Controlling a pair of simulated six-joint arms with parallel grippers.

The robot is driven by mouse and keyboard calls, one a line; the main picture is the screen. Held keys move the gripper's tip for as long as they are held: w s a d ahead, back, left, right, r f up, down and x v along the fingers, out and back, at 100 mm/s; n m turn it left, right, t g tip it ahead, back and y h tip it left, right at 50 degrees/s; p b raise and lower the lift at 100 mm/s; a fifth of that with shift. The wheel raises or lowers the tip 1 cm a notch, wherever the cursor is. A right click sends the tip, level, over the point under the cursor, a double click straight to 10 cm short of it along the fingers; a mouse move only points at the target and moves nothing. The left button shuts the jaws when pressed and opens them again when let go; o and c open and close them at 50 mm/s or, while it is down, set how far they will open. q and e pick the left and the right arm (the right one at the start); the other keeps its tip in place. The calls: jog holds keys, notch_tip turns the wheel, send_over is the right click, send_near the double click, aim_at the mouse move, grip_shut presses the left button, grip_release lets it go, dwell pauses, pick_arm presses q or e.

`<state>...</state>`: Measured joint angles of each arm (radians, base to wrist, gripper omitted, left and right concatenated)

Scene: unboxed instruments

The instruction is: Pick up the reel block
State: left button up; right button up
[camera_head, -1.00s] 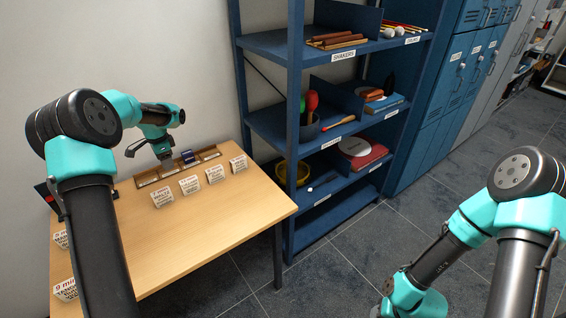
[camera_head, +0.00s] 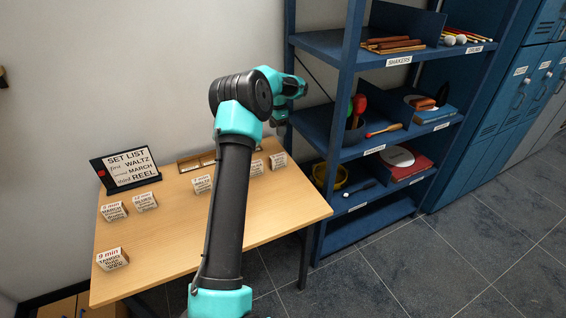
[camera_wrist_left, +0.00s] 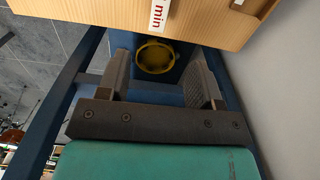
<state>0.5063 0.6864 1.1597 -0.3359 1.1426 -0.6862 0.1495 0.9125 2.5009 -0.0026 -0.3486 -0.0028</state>
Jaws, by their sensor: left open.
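Several white-labelled blocks stand on the wooden table (camera_head: 150,240). Three are on the left part: one at the front (camera_head: 112,259) reading "9 min", and two behind it, a left one (camera_head: 113,211) and a right one (camera_head: 145,201). Others stand near the rack (camera_head: 193,161), including one at the right end (camera_head: 278,161). The print is too small to tell which is the reel block. My left gripper (camera_head: 279,117) is raised over the table's far right side near the shelf. In the left wrist view its jaws (camera_wrist_left: 160,82) are open and empty. My right gripper is not in view.
A set list board (camera_head: 130,170) reading WALTZ, MARCH, REEL stands at the table's back left. The blue shelf unit (camera_head: 345,110) with instruments is close on the right. My left arm hides part of the rack and table.

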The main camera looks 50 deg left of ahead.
aim_at(278, 156)
pick_arm(q)
notch_tip(278, 156, down, 12)
jog(key=shift+f, duration=0.1)
dwell(0.5)
jog(key=shift+f, duration=2.6)
jog(key=c, duration=1)
